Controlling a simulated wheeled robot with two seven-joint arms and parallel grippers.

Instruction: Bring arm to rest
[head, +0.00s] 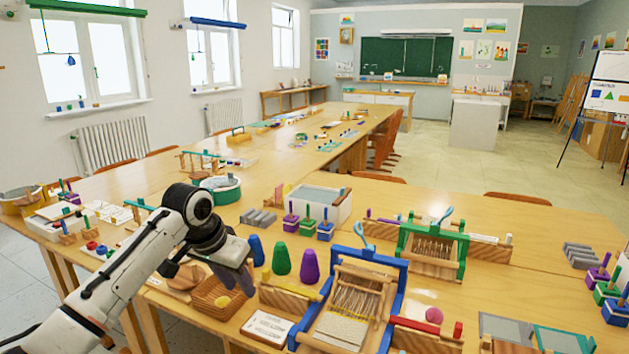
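My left arm (140,262) comes in from the lower left, white with black joints, and reaches over the near table. My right arm and gripper are not in view.
Blue, green and purple cones (281,260) stand just right of the gripper. A blue-framed loom (345,300) and a green-framed loom (432,246) stand further right. A white bin (318,206) is behind. Bare tabletop (500,278) shows between items at right.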

